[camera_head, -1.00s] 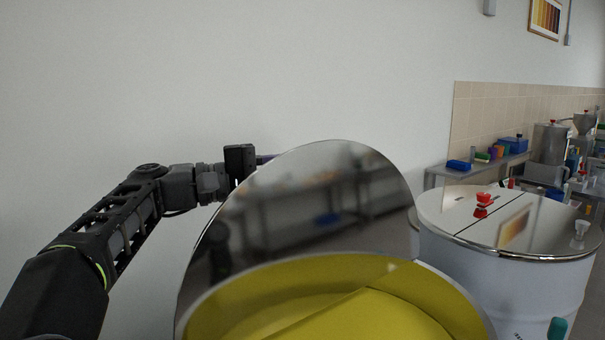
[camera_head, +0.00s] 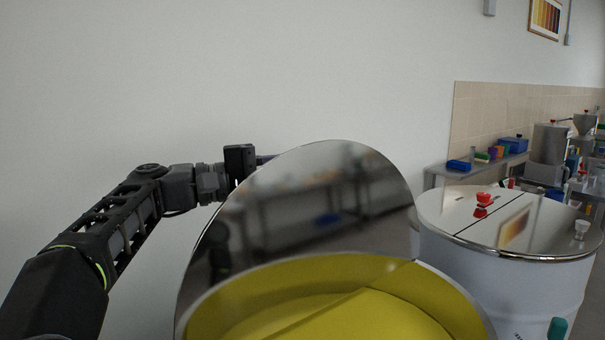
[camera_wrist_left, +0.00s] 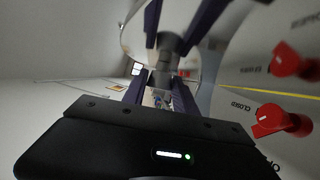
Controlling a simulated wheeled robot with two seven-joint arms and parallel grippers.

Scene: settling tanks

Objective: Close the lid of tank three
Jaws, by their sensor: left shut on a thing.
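A round mirror-bright lid (camera_head: 300,200) stands raised and tilted over an open tank with yellow inside (camera_head: 370,315). The tank's number does not show. My left arm reaches in from the left to the lid's far side. My left gripper (camera_head: 264,159) is partly hidden behind the lid's upper left edge. In the left wrist view, my left gripper (camera_wrist_left: 163,72) has its dark fingers shut on a grey knob (camera_wrist_left: 169,45) at the shiny lid surface, which mirrors them. My right gripper is not in view.
A white tank with a shut, shiny lid (camera_head: 470,222) and a red knob (camera_head: 483,198) stands close at right. A bench with coloured bins (camera_head: 512,145) is beyond. Red dials (camera_wrist_left: 281,121) marked CLOSED show at right in the wrist view. A plain wall is behind.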

